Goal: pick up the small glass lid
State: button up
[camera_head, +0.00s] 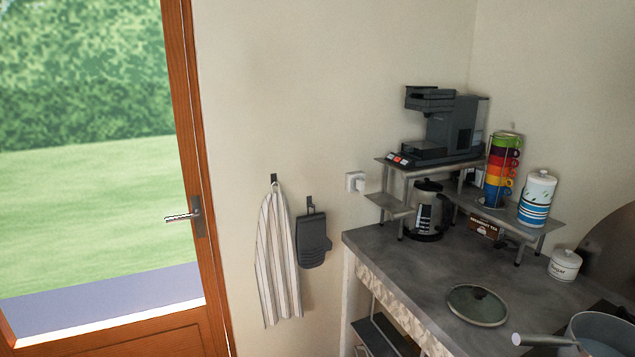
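The small glass lid (470,311) lies flat on the grey counter top near its front edge. It is round, with a dark green-grey glass, a pale rim and a small dark knob in the middle. Nothing covers it. My gripper is not in view.
A saucepan (603,325) stands right of the lid, its handle (548,340) pointing left in front of the lid. A white lidded jar (564,266) stands behind. A metal shelf (516,219) holds a coffee machine (452,125), stacked cups and a canister. The counter (395,262) left of the lid is clear.

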aim_at(478, 304)
jog(key=z, duration=1.15)
jog(key=i+j, duration=0.2)
jog(key=i+j+z, duration=0.15)
jog(key=j, duration=0.25)
jog(key=i+j, duration=0.15)
jog(key=j, duration=0.2)
jog(key=i+j+z, duration=0.1)
jog(key=j, duration=0.25)
jog(key=i+j+z, duration=0.1)
jog(key=i+j, duration=0.3)
jog(key=j, duration=0.3)
jog(key=i+j+z, duration=0.1)
jog(key=j, duration=0.25)
jog(key=i+j+z, duration=0.1)
jog(key=j, duration=0.25)
jog(key=i, duration=0.05)
